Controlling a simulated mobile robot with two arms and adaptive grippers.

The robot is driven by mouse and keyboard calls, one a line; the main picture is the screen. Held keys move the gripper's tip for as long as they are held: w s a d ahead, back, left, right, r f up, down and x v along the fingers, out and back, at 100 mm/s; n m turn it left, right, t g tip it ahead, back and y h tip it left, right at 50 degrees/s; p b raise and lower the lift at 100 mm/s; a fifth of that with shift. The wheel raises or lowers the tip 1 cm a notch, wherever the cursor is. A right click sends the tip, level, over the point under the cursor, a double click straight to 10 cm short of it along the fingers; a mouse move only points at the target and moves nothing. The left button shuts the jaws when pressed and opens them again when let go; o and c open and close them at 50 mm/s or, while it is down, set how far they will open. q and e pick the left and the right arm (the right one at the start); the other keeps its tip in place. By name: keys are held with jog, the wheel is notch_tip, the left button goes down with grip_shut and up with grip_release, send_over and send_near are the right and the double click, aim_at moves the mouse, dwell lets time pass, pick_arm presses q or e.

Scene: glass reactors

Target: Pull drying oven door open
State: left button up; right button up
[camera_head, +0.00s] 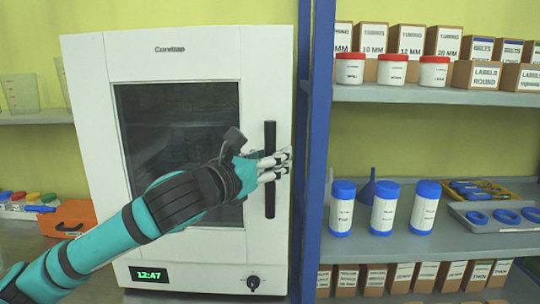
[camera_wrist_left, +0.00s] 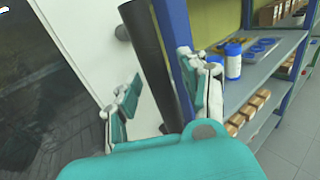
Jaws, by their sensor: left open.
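The white drying oven (camera_head: 270,80) stands in the middle of the head view, with a dark window (camera_head: 150,130). Its door appears closed. A black vertical handle (camera_head: 270,205) runs along the door's right side. My left gripper (camera_head: 276,165) is at the handle's middle, with its fingers reaching across it. In the left wrist view the handle (camera_wrist_left: 150,60) passes between the two open fingers of the gripper (camera_wrist_left: 160,90). I cannot tell whether either finger touches it. My right gripper is not in view.
A blue shelf post (camera_head: 318,150) stands close to the oven's right side. Shelves to the right hold blue-capped bottles (camera_head: 383,208), red-capped jars (camera_head: 392,70) and several boxes. An orange case (camera_head: 70,218) sits left of the oven.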

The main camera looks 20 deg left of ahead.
pick_arm(q)
grip_shut()
dwell(0.3)
jog(key=shift+w+d, duration=0.1)
dwell(0.5)
